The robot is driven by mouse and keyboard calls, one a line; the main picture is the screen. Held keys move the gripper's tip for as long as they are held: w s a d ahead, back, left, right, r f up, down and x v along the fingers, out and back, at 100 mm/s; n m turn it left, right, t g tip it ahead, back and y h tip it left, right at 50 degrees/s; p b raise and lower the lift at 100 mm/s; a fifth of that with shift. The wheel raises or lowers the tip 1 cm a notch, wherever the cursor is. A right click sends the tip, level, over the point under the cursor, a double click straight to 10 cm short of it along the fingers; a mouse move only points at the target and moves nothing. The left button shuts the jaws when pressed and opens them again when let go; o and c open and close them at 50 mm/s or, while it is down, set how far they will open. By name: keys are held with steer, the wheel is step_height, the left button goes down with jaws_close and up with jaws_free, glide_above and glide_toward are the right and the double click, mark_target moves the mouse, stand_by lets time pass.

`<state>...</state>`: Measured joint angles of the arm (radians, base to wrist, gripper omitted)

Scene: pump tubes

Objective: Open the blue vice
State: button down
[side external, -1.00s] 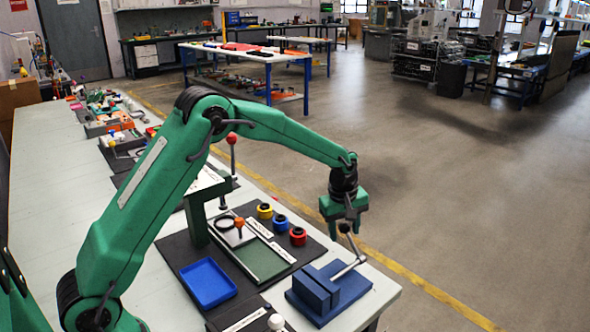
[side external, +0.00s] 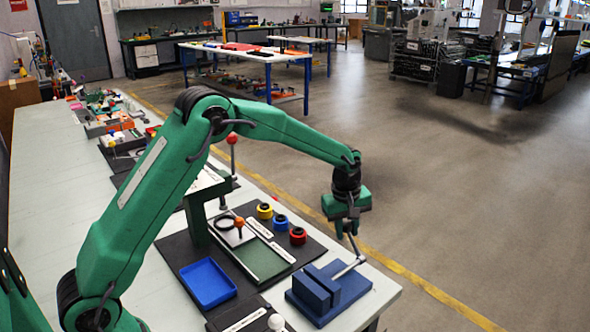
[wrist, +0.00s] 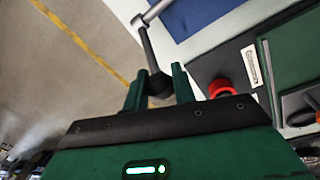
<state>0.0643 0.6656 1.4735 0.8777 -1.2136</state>
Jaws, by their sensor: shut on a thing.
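The blue vice (side external: 322,295) stands near the front right corner of the bench. In the wrist view its blue body (wrist: 197,14) shows at the top edge. A grey metal handle lever (side external: 349,267) leads from its right side up to my gripper. My gripper (side external: 349,223) is above and behind the vice, pointing down. In the wrist view my gripper's two green fingers (wrist: 160,85) are shut around the dark knob end of the handle lever (wrist: 148,45). The gap between the vice jaws is hard to judge.
A blue tray (side external: 208,284) lies left of the vice. Red, blue and yellow ringed parts stand behind it, the red one (side external: 298,236) nearest. A press-like stand with a red knob (side external: 232,138) rises further left. The floor beyond the bench edge is clear.

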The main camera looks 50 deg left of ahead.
steer(key=c, duration=1.2)
jaws_free()
steer(key=shift+d+r, duration=0.1)
steer(key=shift+s+r, duration=0.15)
steer(key=shift+r, duration=1.15)
steer(key=shift+s+r, duration=0.2)
steer(key=shift+r, duration=1.1)
steer(key=shift+s+r, duration=0.15)
steer(key=shift+r, duration=1.15)
steer(key=shift+w+a+r, duration=0.1)
steer(key=shift+a, duration=0.2)
steer(key=c, duration=0.7)
steer(key=a+r+n, duration=0.1)
steer(key=a, duration=0.1)
steer(key=a+n, duration=0.1)
steer(key=a, duration=0.1)
steer(key=w+a+r+n+g, duration=0.1)
steer(key=a+n, duration=0.1)
steer(key=shift+r, duration=0.3)
jaws_close()
